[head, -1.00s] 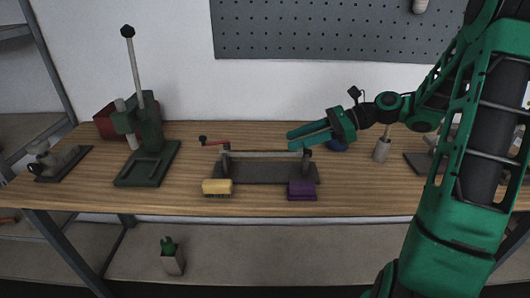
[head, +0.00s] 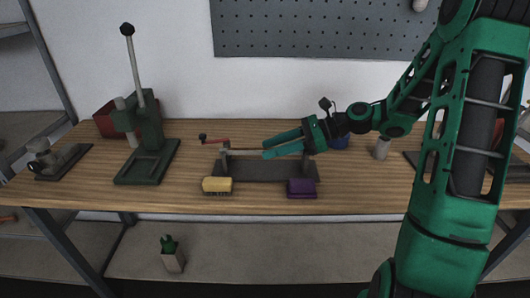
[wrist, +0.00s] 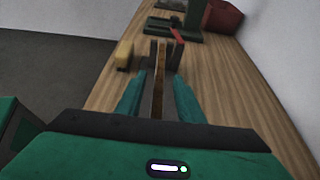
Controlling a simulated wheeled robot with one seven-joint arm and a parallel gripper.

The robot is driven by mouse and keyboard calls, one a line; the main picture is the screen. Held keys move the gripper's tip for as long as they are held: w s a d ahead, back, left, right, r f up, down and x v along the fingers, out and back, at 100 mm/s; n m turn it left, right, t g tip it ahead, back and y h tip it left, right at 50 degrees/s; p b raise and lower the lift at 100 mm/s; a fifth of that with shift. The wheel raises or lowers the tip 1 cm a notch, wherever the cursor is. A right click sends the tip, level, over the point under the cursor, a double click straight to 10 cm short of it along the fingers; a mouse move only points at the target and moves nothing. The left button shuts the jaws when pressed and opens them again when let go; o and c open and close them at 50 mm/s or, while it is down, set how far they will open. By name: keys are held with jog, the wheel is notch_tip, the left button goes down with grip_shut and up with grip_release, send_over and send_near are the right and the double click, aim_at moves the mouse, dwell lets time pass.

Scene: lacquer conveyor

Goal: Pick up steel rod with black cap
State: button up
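A thin pale rod (head: 242,152), which looks like the steel rod, lies level across a dark stand (head: 255,169) in mid-table. I cannot make out its black cap; my gripper covers the rod's right part. My gripper (head: 267,148) is open, pointing left at the stand's right half, its fingers overlapping the rod in the head view. In the wrist view a narrow brownish strip, probably the rod (wrist: 158,95), runs lengthwise between the two open fingers (wrist: 160,82) with room on both sides. Contact and height above the rod cannot be told.
A red crank handle (head: 216,141) sticks out at the stand's left. A yellow block (head: 217,184) and purple block (head: 301,187) lie in front. A green press (head: 150,150) with a tall lever stands left. A blue object (head: 340,142) and beige cylinder (head: 381,149) stand right.

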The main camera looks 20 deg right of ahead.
grip_shut()
jog(key=shift+r, duration=0.15)
